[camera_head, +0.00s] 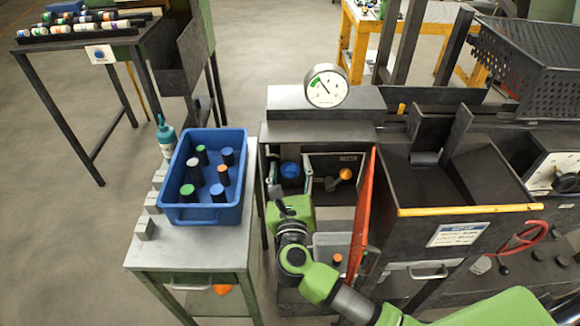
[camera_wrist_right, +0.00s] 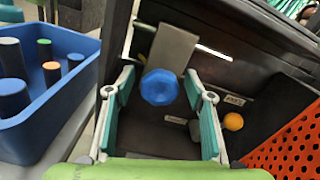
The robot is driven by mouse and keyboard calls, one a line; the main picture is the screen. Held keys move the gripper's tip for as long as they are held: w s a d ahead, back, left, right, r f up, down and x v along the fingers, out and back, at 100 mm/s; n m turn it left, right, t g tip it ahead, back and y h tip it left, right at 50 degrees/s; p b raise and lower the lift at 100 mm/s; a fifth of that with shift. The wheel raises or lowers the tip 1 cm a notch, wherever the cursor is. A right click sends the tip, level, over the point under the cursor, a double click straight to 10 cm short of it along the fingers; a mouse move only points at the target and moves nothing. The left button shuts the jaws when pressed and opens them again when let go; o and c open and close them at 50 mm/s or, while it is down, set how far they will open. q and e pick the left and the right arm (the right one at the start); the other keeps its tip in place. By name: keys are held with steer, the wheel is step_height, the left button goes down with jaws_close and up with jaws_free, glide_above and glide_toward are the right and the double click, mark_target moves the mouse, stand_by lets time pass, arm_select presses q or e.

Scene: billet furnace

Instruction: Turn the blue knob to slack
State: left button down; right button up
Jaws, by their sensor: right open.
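The blue knob (camera_head: 290,171) sits at the left inside the open front compartment of the dark machine. In the right wrist view the blue knob (camera_wrist_right: 160,87) is a faceted disc with a grey plate behind it. My right gripper (camera_head: 290,182) is at the compartment opening in front of the knob. In the right wrist view its teal-padded fingers (camera_wrist_right: 163,103) are spread wide, one on each side of the knob, with gaps visible. I cannot tell how far they reach along its depth. My left gripper is not in view.
An orange knob (camera_head: 345,174) is to the right inside the compartment. The open red perforated door (camera_head: 362,220) stands close right of my arm. A round gauge (camera_head: 327,87) is above. A side table holds a blue bin (camera_head: 205,215) of cylinders and a teal bottle (camera_head: 166,137).

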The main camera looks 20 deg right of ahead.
steer(key=c, duration=1.1)
steer(key=shift+c, duration=0.2)
steer(key=n+p, duration=0.3)
steer(key=shift+r, duration=0.15)
steer(key=n+p, duration=0.3)
steer(key=n, duration=0.1)
steer(key=shift+a, duration=0.1)
steer(key=n+p, duration=0.3)
steer(key=shift+n, duration=0.3)
steer(key=n+p, duration=0.1)
steer(key=n, duration=0.1)
steer(key=n+p, duration=0.1)
steer(key=n, duration=0.1)
steer(key=shift+a+f, duration=0.1)
steer(key=shift+f, duration=0.25)
steer(key=shift+n, duration=0.3)
